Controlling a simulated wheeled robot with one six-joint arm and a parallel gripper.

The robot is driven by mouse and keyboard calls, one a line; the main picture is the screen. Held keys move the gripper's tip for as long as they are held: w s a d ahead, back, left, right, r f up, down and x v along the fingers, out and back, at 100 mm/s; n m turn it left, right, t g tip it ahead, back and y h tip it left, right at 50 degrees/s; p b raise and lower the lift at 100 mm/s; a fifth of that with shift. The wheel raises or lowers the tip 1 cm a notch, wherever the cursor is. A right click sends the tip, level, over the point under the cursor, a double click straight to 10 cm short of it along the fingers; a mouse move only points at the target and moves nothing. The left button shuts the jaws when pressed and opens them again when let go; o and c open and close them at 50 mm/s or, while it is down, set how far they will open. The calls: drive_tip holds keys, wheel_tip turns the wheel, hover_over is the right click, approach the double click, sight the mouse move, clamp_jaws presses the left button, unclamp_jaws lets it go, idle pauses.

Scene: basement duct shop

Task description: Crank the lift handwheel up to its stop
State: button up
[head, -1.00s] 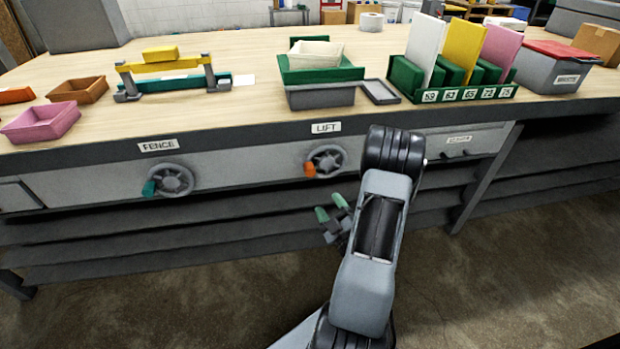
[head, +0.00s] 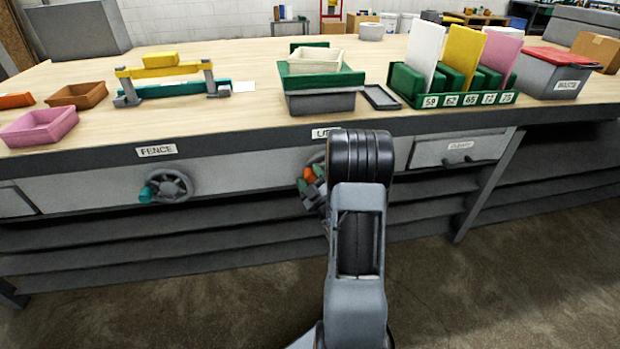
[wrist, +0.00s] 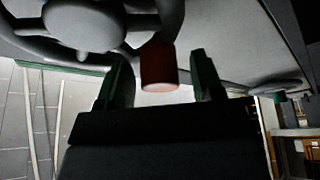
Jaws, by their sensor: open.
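The lift handwheel (head: 316,158) is on the bench's front apron under the LIFT label (head: 320,133), mostly hidden behind my arm in the head view. Its orange crank knob (head: 309,174) shows left of my arm. In the wrist view the grey wheel (wrist: 84,24) fills the upper left, and the knob (wrist: 159,68) looks dark red-brown. My gripper (wrist: 163,78) is open, with one green-tipped finger on each side of the knob. Gaps show on both sides, wider on the right. In the head view my gripper (head: 311,183) is partly hidden at the wheel.
The FENCE handwheel (head: 168,186) with a teal knob is to the left. A drawer (head: 459,150) is to the right. The bench top (head: 230,120) overhangs the apron and holds a green bin (head: 320,80) and a card rack (head: 452,98). Shelves run below.

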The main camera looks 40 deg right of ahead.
clamp_jaws()
idle(0.7)
